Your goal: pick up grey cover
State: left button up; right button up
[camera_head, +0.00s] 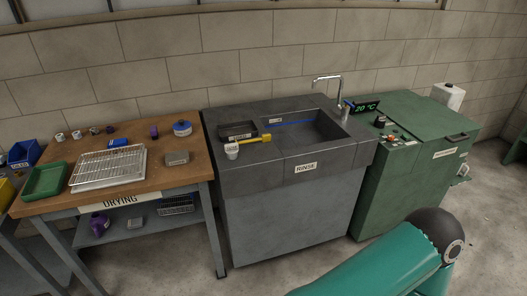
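A small grey block-like piece (177,158), which may be the grey cover, lies on the wooden top of the drying table (125,199), near its right end. It is too small to tell for certain what it is. Nothing touches it from above. Neither of my grippers is in view. Only a teal link of one of my arms shows at the lower right, far from the grey piece.
A wire rack (108,167), a green tray (45,181) and a blue-lidded jar (182,128) share the table. The sink (318,129) holds water or something blue; a dark tray (240,131), white cup (232,151) and yellow-handled tool (254,138) sit beside it. A green machine (415,165) stands right.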

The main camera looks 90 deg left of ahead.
aim_at(173, 159)
jog(key=z, duration=0.3)
jog(key=i, duration=0.2)
jog(key=u, duration=2.55)
jog(key=i, duration=0.15)
jog(key=u, duration=1.7)
jog(key=k, duration=0.35)
jog(key=u, duration=0.4)
jog(key=i, duration=1.45)
jog(key=z, duration=0.5)
